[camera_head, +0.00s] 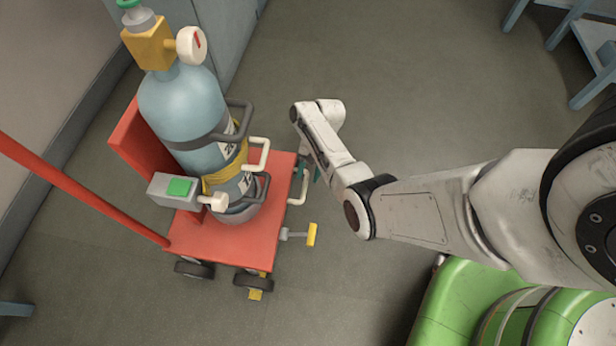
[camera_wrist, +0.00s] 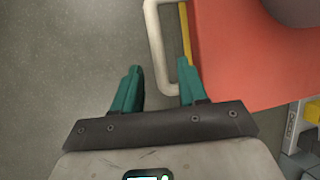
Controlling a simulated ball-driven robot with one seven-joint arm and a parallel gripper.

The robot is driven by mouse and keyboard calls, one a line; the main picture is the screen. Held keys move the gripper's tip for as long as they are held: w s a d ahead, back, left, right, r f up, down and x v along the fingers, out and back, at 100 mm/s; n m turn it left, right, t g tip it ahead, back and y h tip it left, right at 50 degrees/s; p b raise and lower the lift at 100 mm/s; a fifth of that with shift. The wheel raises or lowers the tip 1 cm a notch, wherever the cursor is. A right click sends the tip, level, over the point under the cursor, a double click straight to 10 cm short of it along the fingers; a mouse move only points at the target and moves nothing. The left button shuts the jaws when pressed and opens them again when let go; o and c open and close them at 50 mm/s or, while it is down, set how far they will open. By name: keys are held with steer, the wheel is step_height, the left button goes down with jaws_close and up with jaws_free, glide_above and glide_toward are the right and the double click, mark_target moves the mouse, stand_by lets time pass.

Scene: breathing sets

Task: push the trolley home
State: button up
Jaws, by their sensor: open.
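The trolley (camera_head: 260,235) is a red flat deck on dark wheels, with a blue-grey gas cylinder (camera_head: 180,105) strapped upright on it. A pale loop handle (camera_head: 303,187) sticks out from the deck's right edge, and a yellow-ended pedal (camera_head: 312,234) sits below it. In the wrist view the red deck (camera_wrist: 235,50) fills the upper right, and the pale handle (camera_wrist: 153,38) reaches down between the fingertips. My gripper (camera_wrist: 158,78) is open, one teal finger on each side of the handle's end. Whether either finger touches it I cannot tell. In the head view my arm mostly hides the gripper.
A red bar (camera_head: 80,190) slants across the left of the trolley. Cabinets (camera_head: 210,40) stand behind the cylinder, and blue-grey furniture (camera_head: 590,60) is at the upper right. Grey floor (camera_head: 420,80) is clear between trolley and furniture.

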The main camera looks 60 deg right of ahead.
steer(key=shift+a+f, duration=0.25)
steer(key=shift+f, duration=0.25)
jaws_close()
stand_by(0.4)
